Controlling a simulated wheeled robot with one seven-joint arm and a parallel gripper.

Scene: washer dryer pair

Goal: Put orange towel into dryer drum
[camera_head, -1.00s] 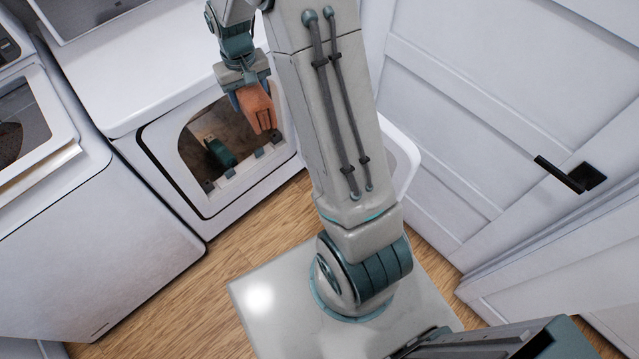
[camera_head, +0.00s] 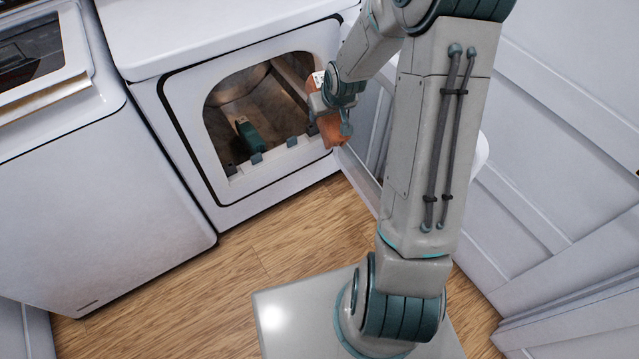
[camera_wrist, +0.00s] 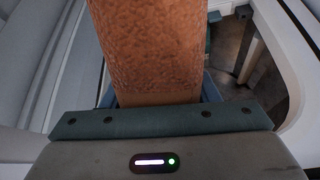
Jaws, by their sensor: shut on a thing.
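The orange towel (camera_head: 333,131) is held in my gripper (camera_head: 322,106) at the right edge of the dryer opening. In the wrist view the towel (camera_wrist: 150,50) fills the middle, with my gripper (camera_wrist: 158,105) shut on it. The dryer (camera_head: 185,115) has its front opening uncovered, and the drum (camera_head: 262,100) shows inside it. A dark green thing (camera_head: 248,136) lies inside near the opening. My wrist hides part of the towel, and I cannot tell from this angle whether any of it is past the rim.
The open dryer door (camera_head: 362,172) stands to the right, partly behind my arm. The washer (camera_head: 90,200) is at the left. A white panelled door (camera_head: 560,150) is at the right. Wood floor (camera_head: 290,230) in front of the dryer is clear.

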